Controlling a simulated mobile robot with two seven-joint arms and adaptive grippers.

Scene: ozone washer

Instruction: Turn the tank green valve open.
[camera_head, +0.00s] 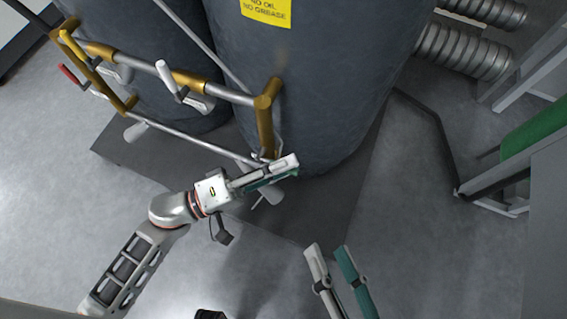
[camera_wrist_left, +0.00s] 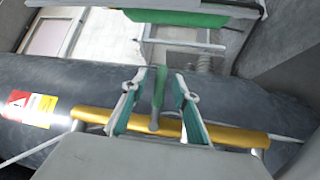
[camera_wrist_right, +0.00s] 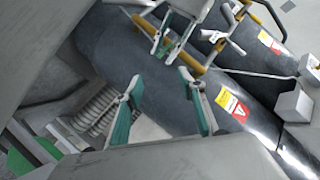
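The green valve handle (camera_wrist_left: 160,88) stands up from the yellow pipe (camera_wrist_left: 231,135) in the left wrist view. My left gripper (camera_wrist_left: 159,78) is open, with one finger on each side of the handle and visible gaps between. In the head view, my left gripper (camera_head: 284,171) is at the lower right end of the yellow piping (camera_head: 265,120), in front of the grey tank (camera_head: 320,95); it hides the green handle there. My right gripper (camera_head: 329,252) is open and empty, low in the head view and apart from the tank. It also shows in the right wrist view (camera_wrist_right: 160,78).
More yellow piping with white levers (camera_head: 168,78) and a red handle (camera_head: 69,75) is at upper left. A second tank (camera_head: 140,40) stands beside the first. Ribbed hoses (camera_head: 463,50) and a metal frame (camera_head: 485,178) are at right. Floor around my right gripper looks clear.

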